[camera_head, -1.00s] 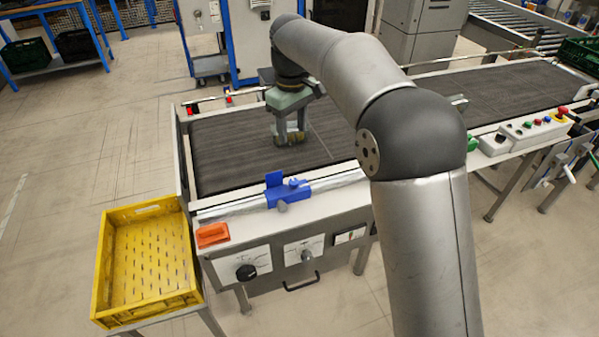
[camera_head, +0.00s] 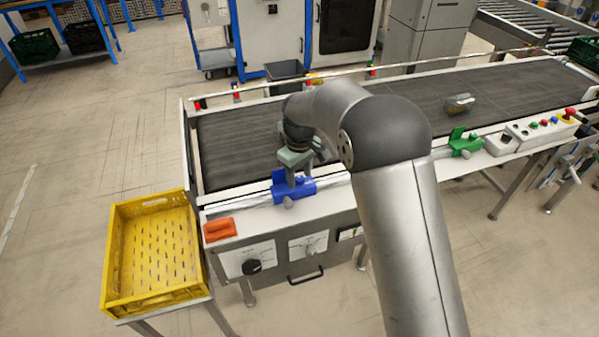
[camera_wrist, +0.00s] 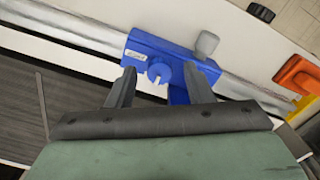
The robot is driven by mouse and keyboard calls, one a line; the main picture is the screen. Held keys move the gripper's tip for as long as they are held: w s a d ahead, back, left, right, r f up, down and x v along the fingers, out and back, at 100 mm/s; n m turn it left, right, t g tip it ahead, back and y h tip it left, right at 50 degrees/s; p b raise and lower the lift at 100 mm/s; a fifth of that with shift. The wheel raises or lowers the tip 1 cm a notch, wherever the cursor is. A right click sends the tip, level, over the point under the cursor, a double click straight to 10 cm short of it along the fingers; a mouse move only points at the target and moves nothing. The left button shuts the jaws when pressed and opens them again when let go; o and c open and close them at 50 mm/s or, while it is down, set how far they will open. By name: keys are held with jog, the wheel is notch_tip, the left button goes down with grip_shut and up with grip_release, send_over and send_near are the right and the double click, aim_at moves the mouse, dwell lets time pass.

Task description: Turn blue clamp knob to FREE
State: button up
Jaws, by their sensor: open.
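The blue clamp (camera_head: 300,190) sits on the silver rail along the belt's near edge. In the wrist view the clamp (camera_wrist: 145,50) shows a small round blue knob (camera_wrist: 159,70) with a pale slot or mark beside it; no FREE lettering is readable. A grey knob (camera_wrist: 207,43) sticks out from the clamp's side and also shows in the head view (camera_head: 288,202). My gripper (camera_wrist: 160,73) is open and empty, its two fingers on either side of the blue knob; contact cannot be told. In the head view my gripper (camera_head: 292,172) is over the clamp and partly hides it.
An orange object (camera_head: 219,229) lies left of the clamp, and a yellow crate (camera_head: 113,255) stands at far left. A green clamp (camera_head: 465,146) is on the rail to the right. A small item (camera_head: 459,103) lies on the dark belt (camera_head: 400,100). My arm hides part of the front panel.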

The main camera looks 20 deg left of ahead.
jog(key=c, duration=1)
jog(key=shift+m, duration=0.4)
jog(key=m+b, duration=0.1)
jog(key=m, duration=0.2)
jog(key=shift+m+b, duration=0.4)
jog(key=m+b, duration=0.1)
jog(key=m, duration=0.3)
jog(key=shift+m, duration=0.3)
jog(key=m, duration=0.4)
jog(key=shift+r+m, duration=0.1)
jog(key=shift+m, duration=2.4)
